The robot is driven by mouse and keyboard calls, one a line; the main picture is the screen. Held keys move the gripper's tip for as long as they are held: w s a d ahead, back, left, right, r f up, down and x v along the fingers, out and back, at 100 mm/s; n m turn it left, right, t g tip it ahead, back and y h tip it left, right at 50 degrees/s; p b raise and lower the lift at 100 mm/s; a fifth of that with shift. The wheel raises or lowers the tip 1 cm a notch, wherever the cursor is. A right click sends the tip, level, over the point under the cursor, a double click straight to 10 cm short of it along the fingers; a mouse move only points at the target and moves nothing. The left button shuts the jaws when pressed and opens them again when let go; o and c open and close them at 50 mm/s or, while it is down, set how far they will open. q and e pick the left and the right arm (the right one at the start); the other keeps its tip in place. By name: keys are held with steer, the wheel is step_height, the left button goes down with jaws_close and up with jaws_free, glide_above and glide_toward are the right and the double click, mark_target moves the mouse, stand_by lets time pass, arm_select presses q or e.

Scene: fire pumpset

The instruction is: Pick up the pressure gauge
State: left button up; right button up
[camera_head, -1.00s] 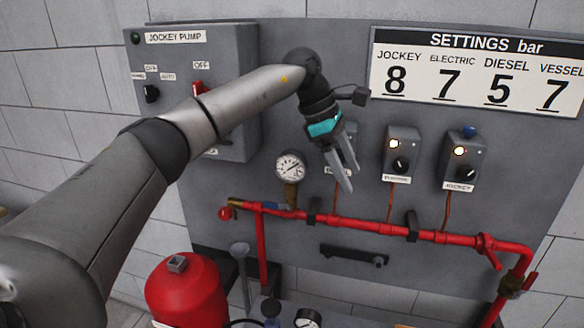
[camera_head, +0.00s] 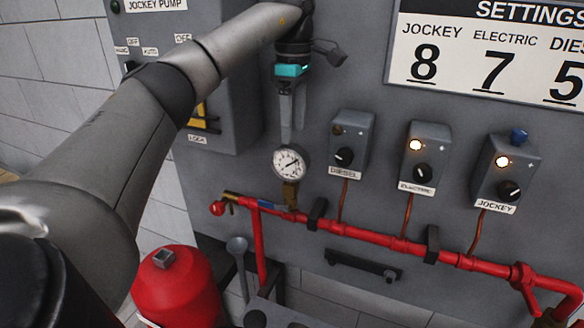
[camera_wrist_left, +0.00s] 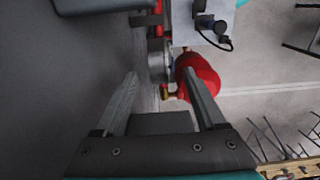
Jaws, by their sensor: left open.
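The pressure gauge (camera_head: 291,162) has a round white dial with a silver rim. It stands upright on a brass fitting (camera_head: 290,194) above the red pipe, in front of the grey panel. My left gripper (camera_head: 292,138) points down just above the gauge, its fingers open and seen nearly edge-on. In the left wrist view the gauge (camera_wrist_left: 157,62) shows edge-on as a grey cylinder between the open fingertips, beyond them; whether they touch it I cannot tell. My right gripper is out of view.
The red pipe (camera_head: 365,235) runs along the grey panel (camera_head: 300,60) below the gauge. Diesel (camera_head: 350,145), electric (camera_head: 423,160) and jockey (camera_head: 505,175) switch boxes stand to the right. The jockey pump cabinet (camera_head: 225,90) is left. A red tank (camera_head: 178,290) stands below.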

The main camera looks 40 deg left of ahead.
mark_target(295, 162)
arm_select(q)
step_height(295, 162, down, 4)
steer(key=shift+r, duration=0.1)
steer(key=shift+f, duration=0.55)
step_height(295, 162, down, 4)
steer(key=shift+w+d+r+p, duration=0.1)
steer(key=shift+r+p, duration=0.05)
steer(key=shift+p, duration=0.3)
steer(key=shift+f, duration=0.4)
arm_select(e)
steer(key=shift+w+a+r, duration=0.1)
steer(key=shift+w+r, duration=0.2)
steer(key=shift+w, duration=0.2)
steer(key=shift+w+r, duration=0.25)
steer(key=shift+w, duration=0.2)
arm_select(q)
steer(key=shift+c, duration=0.8)
jaws_close()
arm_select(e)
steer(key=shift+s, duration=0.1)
